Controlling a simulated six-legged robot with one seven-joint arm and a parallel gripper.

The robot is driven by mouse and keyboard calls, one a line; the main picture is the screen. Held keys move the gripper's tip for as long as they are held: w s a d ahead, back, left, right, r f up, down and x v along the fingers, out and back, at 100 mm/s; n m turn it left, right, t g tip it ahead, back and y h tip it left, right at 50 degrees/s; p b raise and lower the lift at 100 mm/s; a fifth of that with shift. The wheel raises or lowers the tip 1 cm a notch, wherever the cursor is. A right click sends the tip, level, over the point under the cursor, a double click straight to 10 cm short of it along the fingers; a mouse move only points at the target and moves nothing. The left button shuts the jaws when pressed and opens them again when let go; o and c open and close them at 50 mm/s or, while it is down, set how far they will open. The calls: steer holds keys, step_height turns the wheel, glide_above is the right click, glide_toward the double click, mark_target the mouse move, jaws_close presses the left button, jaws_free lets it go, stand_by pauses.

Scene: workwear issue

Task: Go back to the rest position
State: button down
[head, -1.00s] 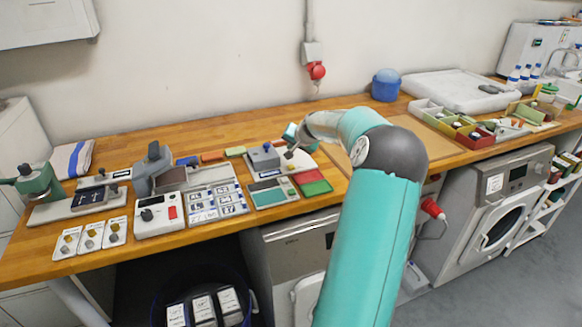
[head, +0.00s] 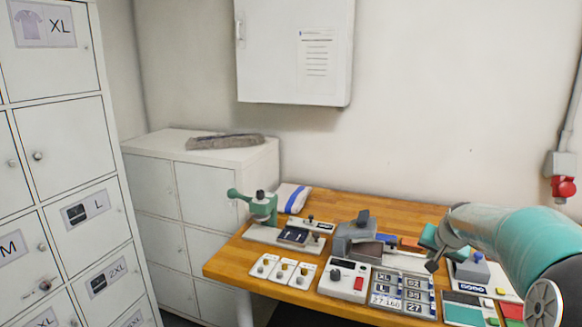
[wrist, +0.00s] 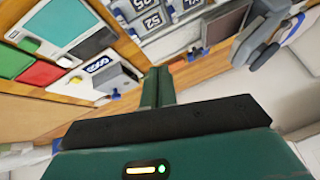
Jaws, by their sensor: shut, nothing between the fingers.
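My gripper (head: 432,265) is at the right of the head view, at the end of my teal arm. It hangs over the bench near the grey block with a blue knob (head: 474,268), apart from it as far as I can tell. In the wrist view my green fingers (wrist: 157,78) are together with nothing between them. The grey block (wrist: 115,75) is left of the fingers there.
The wooden bench (head: 232,267) carries a green press (head: 262,207), a grey white-based device (head: 345,278), number plates (head: 403,290) and small cards (head: 283,271). White lockers (head: 65,130) stand left. A wall cabinet (head: 293,50) hangs above.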

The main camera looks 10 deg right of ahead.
steer(key=s+a+r+n, duration=0.2)
steer(key=s+a+r, duration=0.15)
steer(key=a, duration=0.65)
steer(key=s+a+r+n, duration=0.2)
steer(key=s+a, duration=0.3)
steer(key=a, duration=0.6)
steer(key=s+a+f+n+y, duration=0.1)
steer(key=s+a+n, duration=0.1)
steer(key=s+a, duration=0.4)
steer(key=s+a+f+n+g+y, duration=0.1)
steer(key=s+a+n, duration=0.1)
steer(key=s+a, duration=0.4)
steer(key=s, duration=0.5)
steer(key=shift+s, duration=0.2)
steer(key=shift+d+f, duration=0.1)
steer(key=shift+d, duration=0.05)
